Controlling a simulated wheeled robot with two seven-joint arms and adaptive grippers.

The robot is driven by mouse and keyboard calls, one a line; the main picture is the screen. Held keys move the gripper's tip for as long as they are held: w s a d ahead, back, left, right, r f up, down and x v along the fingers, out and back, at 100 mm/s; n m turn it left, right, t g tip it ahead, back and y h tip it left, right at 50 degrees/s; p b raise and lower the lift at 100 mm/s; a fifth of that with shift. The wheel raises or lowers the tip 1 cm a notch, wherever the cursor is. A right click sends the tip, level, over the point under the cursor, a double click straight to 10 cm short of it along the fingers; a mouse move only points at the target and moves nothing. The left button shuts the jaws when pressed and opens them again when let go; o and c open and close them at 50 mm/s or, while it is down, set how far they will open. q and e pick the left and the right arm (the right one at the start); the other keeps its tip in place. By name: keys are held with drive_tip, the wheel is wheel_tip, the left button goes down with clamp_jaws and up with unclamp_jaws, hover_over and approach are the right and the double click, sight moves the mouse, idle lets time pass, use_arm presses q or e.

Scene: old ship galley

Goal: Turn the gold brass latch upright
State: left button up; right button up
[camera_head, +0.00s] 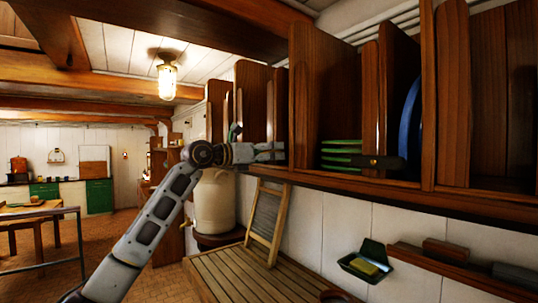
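A latch (388,163) lies level across the front of a plate rack compartment. It looks like a dark bar with a small gold spot near its left part, on a wooden upright. My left gripper (277,152) is at the rack's front edge, left of the latch and clearly apart from it. Its fingers point right. They are too small to tell whether they are open or shut, and I see nothing held in them. My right gripper is not in view.
Below are a washboard (266,220), a slatted wooden board (225,275), a beige container (216,203), a soap dish (358,268) and a brush shelf (450,268).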

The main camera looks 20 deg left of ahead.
use_arm(q)
drive_tip(key=n, duration=0.4)
drive_tip(key=shift+a, duration=0.15)
drive_tip(key=n, duration=0.4)
drive_tip(key=shift+w, duration=0.1)
drive_tip(key=n, duration=0.4)
drive_tip(key=shift+a+f, duration=0.1)
drive_tip(key=shift+f, duration=0.05)
drive_tip(key=shift+f+n, duration=0.1)
drive_tip(key=shift+n, duration=1.9)
drive_tip(key=o, duration=0.8)
drive_tip(key=shift+c, duration=0.2)
